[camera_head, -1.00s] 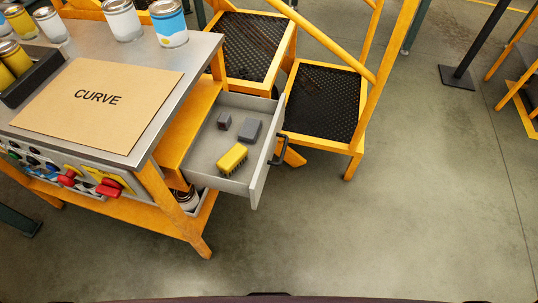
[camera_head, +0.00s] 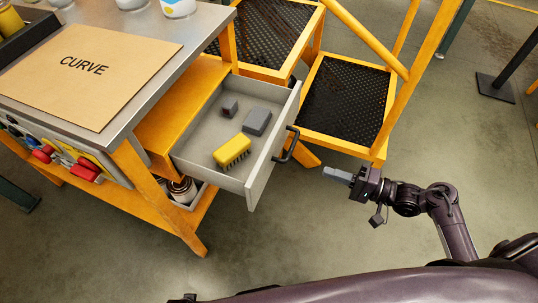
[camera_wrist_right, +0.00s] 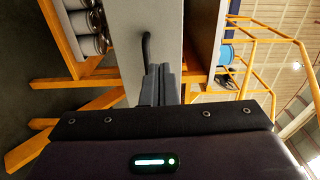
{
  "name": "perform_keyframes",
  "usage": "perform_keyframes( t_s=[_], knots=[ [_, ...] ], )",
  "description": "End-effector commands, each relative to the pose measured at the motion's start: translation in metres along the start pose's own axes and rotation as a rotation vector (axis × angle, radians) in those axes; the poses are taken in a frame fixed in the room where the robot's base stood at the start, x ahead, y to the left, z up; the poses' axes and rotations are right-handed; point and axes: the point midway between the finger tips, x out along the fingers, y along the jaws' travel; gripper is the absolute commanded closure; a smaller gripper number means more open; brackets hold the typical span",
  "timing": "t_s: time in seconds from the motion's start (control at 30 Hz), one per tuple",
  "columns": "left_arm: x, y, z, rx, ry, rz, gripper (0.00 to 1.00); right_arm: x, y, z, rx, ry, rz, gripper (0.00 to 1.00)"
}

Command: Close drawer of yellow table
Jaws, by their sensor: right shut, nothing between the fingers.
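The yellow table (camera_head: 165,135) with a metal top stands at the left in the head view. Its grey drawer (camera_head: 272,158) is pulled out to the right. It holds a yellow brush-like block (camera_head: 232,150) and two grey blocks. A dark handle (camera_head: 287,146) is on the drawer front, and it also shows in the right wrist view (camera_wrist_right: 146,48). My right gripper (camera_head: 326,171) is shut and empty, to the right of the handle and apart from it, pointing toward the drawer front. In the wrist view its fingers (camera_wrist_right: 159,82) appear before the drawer front. My left gripper is not seen.
Yellow steps with black mesh treads (camera_head: 345,103) stand just behind the drawer. Cans (camera_head: 182,190) sit on the table's lower shelf.

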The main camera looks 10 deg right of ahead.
Motion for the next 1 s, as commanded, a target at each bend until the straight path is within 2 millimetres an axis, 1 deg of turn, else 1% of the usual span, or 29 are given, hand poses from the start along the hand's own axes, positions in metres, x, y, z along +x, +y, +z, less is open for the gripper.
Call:
perform_keyframes(
  t_s=[0.07, 0.17, 0.27, 0.6, 0.7, 0.8, 1.0],
  knots=[
    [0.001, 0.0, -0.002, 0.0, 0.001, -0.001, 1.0, 0.0, -0.009, 0.003, 0.024, -0.026, -0.021, 1.0],
    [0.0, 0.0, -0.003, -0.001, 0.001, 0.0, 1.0, 0.006, -0.013, 0.004, 0.033, -0.033, -0.027, 1.0],
    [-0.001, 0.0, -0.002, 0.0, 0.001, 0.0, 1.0, 0.021, -0.014, 0.004, 0.032, -0.032, -0.028, 1.0],
    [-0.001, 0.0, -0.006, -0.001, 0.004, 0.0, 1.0, 0.093, -0.015, 0.006, 0.031, -0.03, -0.026, 1.0],
    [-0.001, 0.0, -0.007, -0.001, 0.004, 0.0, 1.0, 0.111, -0.015, 0.006, 0.032, -0.03, -0.025, 1.0],
    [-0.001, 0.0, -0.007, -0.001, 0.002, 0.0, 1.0, 0.124, -0.015, 0.007, 0.031, -0.029, -0.024, 1.0],
    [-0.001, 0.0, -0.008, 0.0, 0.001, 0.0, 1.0, 0.137, -0.015, 0.007, 0.03, -0.029, -0.021, 1.0]
  ],
)
